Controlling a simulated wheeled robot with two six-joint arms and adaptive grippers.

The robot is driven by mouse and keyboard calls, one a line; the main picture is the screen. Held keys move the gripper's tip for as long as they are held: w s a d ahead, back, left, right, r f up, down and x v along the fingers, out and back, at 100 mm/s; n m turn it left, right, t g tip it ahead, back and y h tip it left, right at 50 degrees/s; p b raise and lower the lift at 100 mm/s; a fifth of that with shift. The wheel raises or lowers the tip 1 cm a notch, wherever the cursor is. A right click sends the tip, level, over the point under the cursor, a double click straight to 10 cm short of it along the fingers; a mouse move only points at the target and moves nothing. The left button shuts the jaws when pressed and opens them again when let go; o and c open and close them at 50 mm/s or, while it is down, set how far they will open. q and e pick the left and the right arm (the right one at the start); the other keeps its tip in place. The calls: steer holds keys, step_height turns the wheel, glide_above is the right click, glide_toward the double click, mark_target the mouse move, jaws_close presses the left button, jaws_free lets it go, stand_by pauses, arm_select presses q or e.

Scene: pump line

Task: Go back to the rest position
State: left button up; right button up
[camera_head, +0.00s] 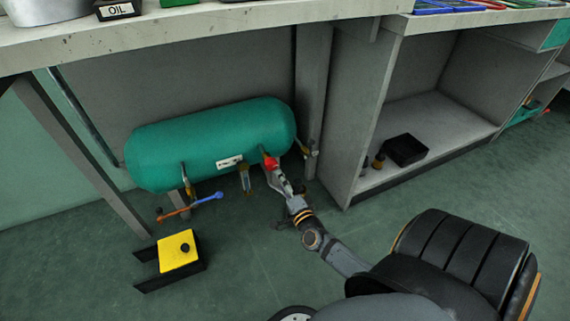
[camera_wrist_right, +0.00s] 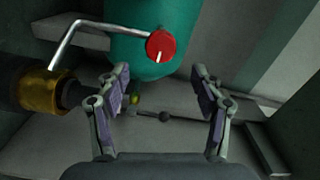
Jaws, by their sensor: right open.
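My right gripper (camera_head: 279,178) reaches low under the bench, close to the right end of a green tank (camera_head: 215,140). In the right wrist view my right gripper (camera_wrist_right: 163,95) is open, with nothing between its fingers. A red round knob (camera_wrist_right: 162,46) on a bent metal rod shows just beyond the fingertips, apart from them. The red knob also shows in the head view (camera_head: 270,162), beside the gripper. My left gripper is not in the head view.
A yellow-topped black pedal (camera_head: 178,250) stands on the floor at left. A blue and orange lever (camera_head: 195,206) hangs below the tank. A shelf unit (camera_head: 352,135) with a black box (camera_head: 406,149) stands at right. The bench top (camera_head: 200,38) lies above.

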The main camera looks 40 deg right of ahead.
steer(key=shift+v, duration=1.15)
